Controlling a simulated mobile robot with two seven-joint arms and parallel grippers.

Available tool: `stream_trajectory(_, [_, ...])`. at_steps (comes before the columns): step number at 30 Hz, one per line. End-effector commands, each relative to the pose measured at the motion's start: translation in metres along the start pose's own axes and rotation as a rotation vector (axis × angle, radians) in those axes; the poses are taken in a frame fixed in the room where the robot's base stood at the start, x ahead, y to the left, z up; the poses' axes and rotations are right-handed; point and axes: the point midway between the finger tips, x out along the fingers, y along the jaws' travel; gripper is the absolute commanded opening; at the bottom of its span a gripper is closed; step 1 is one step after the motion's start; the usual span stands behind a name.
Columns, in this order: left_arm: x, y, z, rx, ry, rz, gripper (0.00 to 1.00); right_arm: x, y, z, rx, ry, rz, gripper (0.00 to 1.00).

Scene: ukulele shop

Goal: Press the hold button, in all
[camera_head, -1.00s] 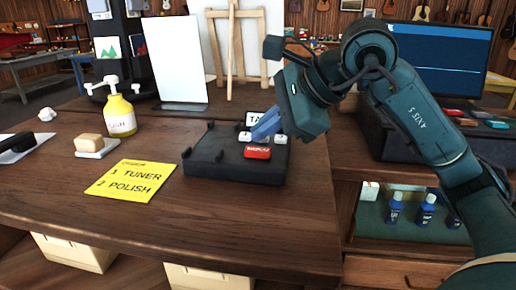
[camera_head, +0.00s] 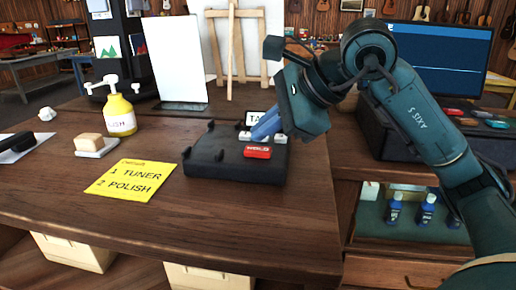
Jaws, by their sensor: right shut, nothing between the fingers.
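A dark, tray-like device (camera_head: 212,158) sits on the wooden counter. It carries a red button (camera_head: 257,151) at its front right, with lettering too small to read surely. White keys (camera_head: 280,138) lie behind the red one, partly hidden by my fingers. I cannot tell which of these is the hold button. My right gripper (camera_head: 255,134) reaches in from the right, its blue fingers shut and empty, pointing down-left. The fingertips are just behind the red button, over or at the white keys; whether they touch is unclear. My left gripper is out of view.
A yellow note (camera_head: 131,180) reading "1 TUNER 2 POLISH" lies left of the device. A yellow pump bottle (camera_head: 120,117), a sponge block (camera_head: 89,142) and a white panel (camera_head: 177,60) stand farther back. A monitor (camera_head: 437,60) is at right. The front counter is clear.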

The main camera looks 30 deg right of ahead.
Motion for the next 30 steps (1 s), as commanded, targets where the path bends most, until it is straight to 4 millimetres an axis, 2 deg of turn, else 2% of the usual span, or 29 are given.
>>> stream_trajectory(5, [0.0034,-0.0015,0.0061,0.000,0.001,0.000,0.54,0.0055,0.0041,-0.0041,0.000,0.000,0.000,0.00])
stream_trajectory(30, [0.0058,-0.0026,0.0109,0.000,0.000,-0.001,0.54,0.0089,0.0066,-0.0066,0.000,0.000,0.000,0.00])
